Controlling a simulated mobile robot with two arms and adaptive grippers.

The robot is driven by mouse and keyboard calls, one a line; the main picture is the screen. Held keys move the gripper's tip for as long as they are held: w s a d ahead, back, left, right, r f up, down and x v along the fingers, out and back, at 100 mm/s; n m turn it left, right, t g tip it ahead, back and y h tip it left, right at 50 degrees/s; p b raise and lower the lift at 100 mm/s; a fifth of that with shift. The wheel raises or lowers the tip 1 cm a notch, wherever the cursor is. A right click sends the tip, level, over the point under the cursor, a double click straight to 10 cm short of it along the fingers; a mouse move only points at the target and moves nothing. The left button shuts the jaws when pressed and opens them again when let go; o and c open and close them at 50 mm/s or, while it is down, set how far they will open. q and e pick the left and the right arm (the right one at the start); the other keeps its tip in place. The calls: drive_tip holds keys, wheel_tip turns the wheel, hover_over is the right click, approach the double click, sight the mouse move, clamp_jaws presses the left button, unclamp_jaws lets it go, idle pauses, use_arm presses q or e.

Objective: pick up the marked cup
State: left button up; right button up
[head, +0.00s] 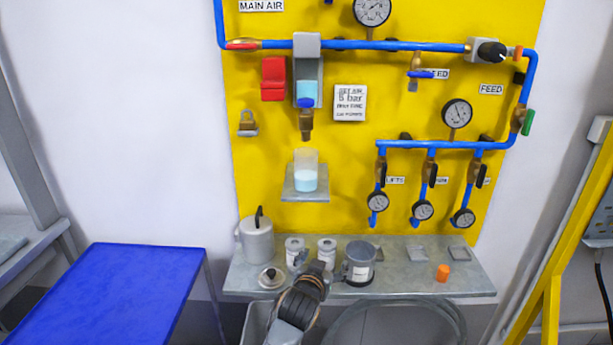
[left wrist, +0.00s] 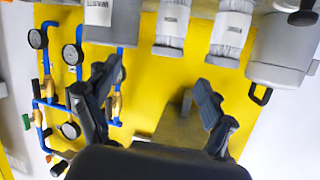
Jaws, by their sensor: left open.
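A grey cup (head: 359,266) with a white label stands on the grey shelf (head: 440,285), right of two small labelled jars. In the left wrist view, upside down, the grey cup (left wrist: 112,25) is at the top left. A clear cup (head: 305,172) with light blue liquid stands on a small bracket under a tap. My left gripper (head: 314,266) is at the shelf's front, left of the grey cup. Its fingers (left wrist: 155,85) are apart with nothing between them. My right gripper is not in view.
Two labelled jars (head: 295,248) (head: 327,250), a grey pot (head: 256,242) and a lid (head: 271,277) crowd the shelf's left part. An orange piece (head: 442,272) lies at right. Gauges and blue pipes cover the yellow board (head: 350,200). A blue table (head: 125,290) is bare.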

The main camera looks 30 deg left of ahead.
sight(304, 174)
use_arm(q)
drive_tip(key=s+a+r+n+t+y, duration=0.1)
drive_tip(key=s+a+r+n+y, duration=0.1)
drive_tip(key=r, duration=0.8)
drive_tip(key=s+a+r+n+t+y, duration=0.1)
drive_tip(key=s+a+r+y, duration=0.15)
drive_tip(key=r, duration=0.65)
drive_tip(key=shift+h, duration=0.45)
drive_tip(key=x, duration=0.2)
drive_tip(key=p+x, duration=0.1)
drive_tip(key=x, duration=0.2)
drive_tip(key=r+x, duration=0.1)
drive_tip(key=x, duration=0.2)
drive_tip(key=shift+a+p, duration=0.3)
drive_tip(key=shift+p, duration=0.05)
drive_tip(key=x, duration=0.1)
drive_tip(key=p+x, duration=0.2)
drive_tip(key=x, duration=0.1)
drive_tip(key=shift+w+d, duration=0.25)
drive_tip(key=shift+w+a+f, duration=0.2)
drive_tip(key=shift+w+a, duration=0.05)
drive_tip(key=shift+w, duration=0.3)
drive_tip(key=c, duration=1.3)
drive_tip(key=shift+r, duration=0.15)
